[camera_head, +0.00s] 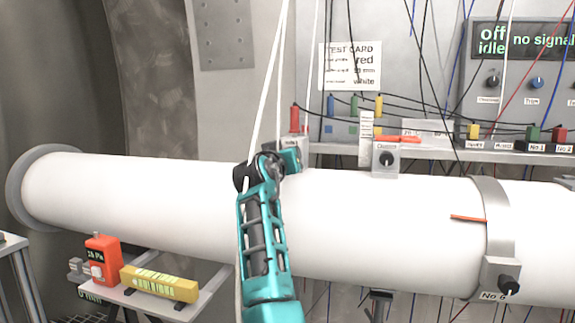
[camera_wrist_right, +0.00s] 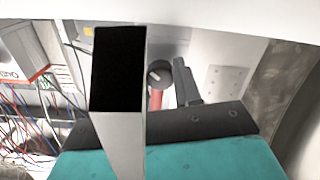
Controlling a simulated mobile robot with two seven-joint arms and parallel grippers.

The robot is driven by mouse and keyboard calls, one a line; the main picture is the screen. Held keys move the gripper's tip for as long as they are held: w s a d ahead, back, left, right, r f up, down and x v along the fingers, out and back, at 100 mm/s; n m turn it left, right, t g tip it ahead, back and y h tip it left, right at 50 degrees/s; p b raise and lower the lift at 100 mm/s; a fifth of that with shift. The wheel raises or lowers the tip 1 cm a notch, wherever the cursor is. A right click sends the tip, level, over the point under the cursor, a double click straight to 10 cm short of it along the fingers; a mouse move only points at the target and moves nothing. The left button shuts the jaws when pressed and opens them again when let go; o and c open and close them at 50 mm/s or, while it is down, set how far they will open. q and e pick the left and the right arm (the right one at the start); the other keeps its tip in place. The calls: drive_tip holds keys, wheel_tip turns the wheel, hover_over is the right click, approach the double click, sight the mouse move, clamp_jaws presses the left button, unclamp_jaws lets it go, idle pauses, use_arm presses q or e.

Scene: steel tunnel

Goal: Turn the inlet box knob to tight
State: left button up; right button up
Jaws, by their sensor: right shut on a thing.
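My right gripper (camera_head: 288,160) reaches over the top of the white pipe to the small grey inlet box (camera_head: 295,145), which it partly hides. In the right wrist view a round dark knob (camera_wrist_right: 158,73) with a pale pointer line shows between the two fingers of that gripper, and the jaws are shut on it. A red strip (camera_wrist_right: 156,101) shows just below the knob. The knob is hidden behind the gripper in the head view, and its setting against any marks cannot be read. My left gripper is in neither view.
The large white pipe (camera_head: 390,225) crosses the whole front. A second box (camera_head: 385,160) with a dark knob stands to the right. Cables hang before the back panel. A red device (camera_head: 103,260) and a yellow block (camera_head: 160,283) sit on a low shelf at left.

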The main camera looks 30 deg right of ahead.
drive_tip(key=m+b, duration=0.1)
drive_tip(key=m, duration=0.1)
drive_tip(key=m+b, duration=0.1)
drive_tip(key=m, duration=0.1)
drive_tip(key=shift+f+m, duration=0.2)
drive_tip(key=shift+m, duration=0.1)
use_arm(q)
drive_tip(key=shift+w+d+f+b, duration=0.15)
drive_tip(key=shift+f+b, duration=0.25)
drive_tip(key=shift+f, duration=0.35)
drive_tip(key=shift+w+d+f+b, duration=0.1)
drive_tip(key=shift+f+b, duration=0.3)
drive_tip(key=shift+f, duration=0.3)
use_arm(e)
drive_tip(key=shift+w+a+r+m, duration=0.1)
drive_tip(key=shift+r+m, duration=0.05)
drive_tip(key=shift+m, duration=2.45)
drive_tip(key=o, duration=1)
drive_tip(key=shift+o, duration=0.2)
drive_tip(key=shift+a, duration=0.1)
use_arm(q)
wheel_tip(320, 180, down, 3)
drive_tip(key=b, duration=0.3)
use_arm(e)
drive_tip(key=v, duration=1.2)
drive_tip(key=shift+s+a, duration=0.2)
drive_tip(key=shift+s, duration=0.15)
